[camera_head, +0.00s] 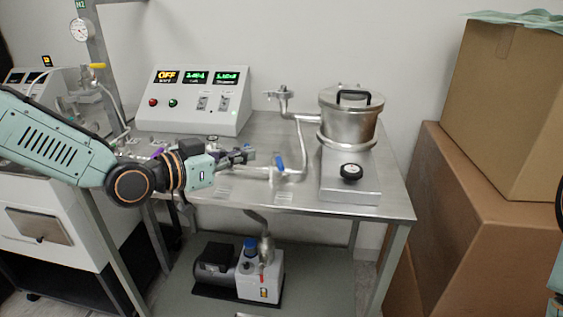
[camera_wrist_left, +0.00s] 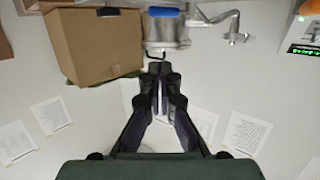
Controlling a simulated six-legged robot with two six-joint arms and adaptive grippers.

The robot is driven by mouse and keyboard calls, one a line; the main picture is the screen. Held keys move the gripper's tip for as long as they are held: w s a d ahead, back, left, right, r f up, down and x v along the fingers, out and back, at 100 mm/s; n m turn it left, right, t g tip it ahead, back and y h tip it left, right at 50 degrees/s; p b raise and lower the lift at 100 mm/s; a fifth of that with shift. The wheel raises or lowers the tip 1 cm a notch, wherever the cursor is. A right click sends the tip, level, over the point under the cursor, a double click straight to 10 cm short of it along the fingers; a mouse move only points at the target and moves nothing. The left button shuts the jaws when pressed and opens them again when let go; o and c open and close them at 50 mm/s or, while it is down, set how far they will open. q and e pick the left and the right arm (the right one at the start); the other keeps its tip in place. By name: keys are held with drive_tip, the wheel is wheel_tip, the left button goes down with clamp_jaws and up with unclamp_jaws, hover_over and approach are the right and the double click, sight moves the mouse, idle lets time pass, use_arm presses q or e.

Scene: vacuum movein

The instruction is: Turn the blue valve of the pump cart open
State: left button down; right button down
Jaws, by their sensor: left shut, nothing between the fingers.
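The blue valve handle (camera_head: 280,162) stands on the steel pipe of the pump cart (camera_head: 270,212), left of the metal pot. A blue bar (camera_wrist_left: 165,12), which looks like the same handle, shows at the top of the left wrist view, beyond the fingertips. My left gripper (camera_head: 248,154) comes in from the left over the cart top. It is shut and empty, just left of the blue handle and apart from it. Its closed fingers show in the left wrist view (camera_wrist_left: 160,70). My right gripper is not in view.
A lidded metal pot (camera_head: 349,121) with a black knob stands at the right of the cart top. A control box (camera_head: 193,99) stands at the back. A pump (camera_head: 238,271) sits on the lower shelf. Cardboard boxes (camera_head: 505,110) fill the right side.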

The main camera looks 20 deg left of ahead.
sight(281, 163)
use_arm(q)
drive_tip(key=b+x, duration=0.1)
drive_tip(key=x, duration=0.2)
drive_tip(key=f+b+x, duration=0.1)
drive_tip(key=x, duration=0.2)
drive_tip(key=f+x, duration=0.1)
drive_tip(key=x, duration=0.3)
drive_tip(key=shift+s+d+b, duration=0.1)
drive_tip(key=shift+s+b, duration=0.2)
drive_tip(key=shift+b, duration=0.1)
drive_tip(key=shift+w+d+f, duration=0.15)
drive_tip(key=shift+w+f, duration=0.35)
drive_tip(key=shift+f, duration=0.1)
drive_tip(key=shift+s, duration=0.1)
idle(0.9)
